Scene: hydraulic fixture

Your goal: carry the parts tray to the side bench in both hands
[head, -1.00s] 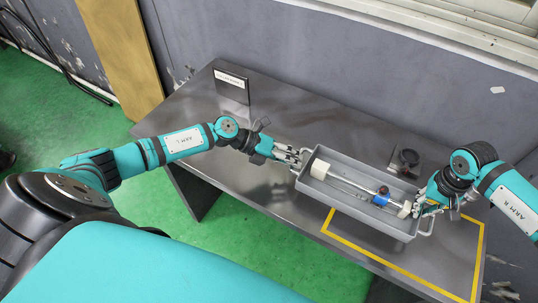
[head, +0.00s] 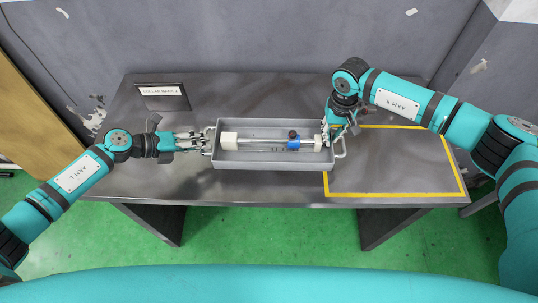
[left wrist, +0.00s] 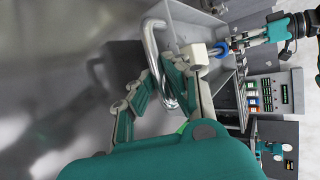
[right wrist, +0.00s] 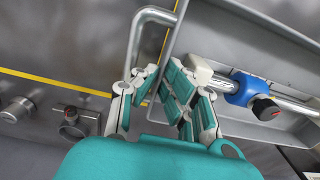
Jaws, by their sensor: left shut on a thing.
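The grey parts tray (head: 262,163) lies on the steel table. It holds a metal rod with white end blocks, a blue collar (head: 293,145) and a dark knob. My left gripper (head: 203,141) is at the tray's left end, shut on the bent-bar handle, which passes between its fingers in the left wrist view (left wrist: 172,85). My right gripper (head: 328,136) is at the tray's right end. In the right wrist view its fingers (right wrist: 160,82) are apart, one inside the tray and one outside by the handle (right wrist: 137,40). I cannot make out the side bench for certain.
A yellow-taped rectangle (head: 395,194) marks the table's right part; the tray's right end overlaps its left edge. A small labelled sign (head: 163,96) stands at the back left. Round metal fittings (right wrist: 72,120) show in the right wrist view.

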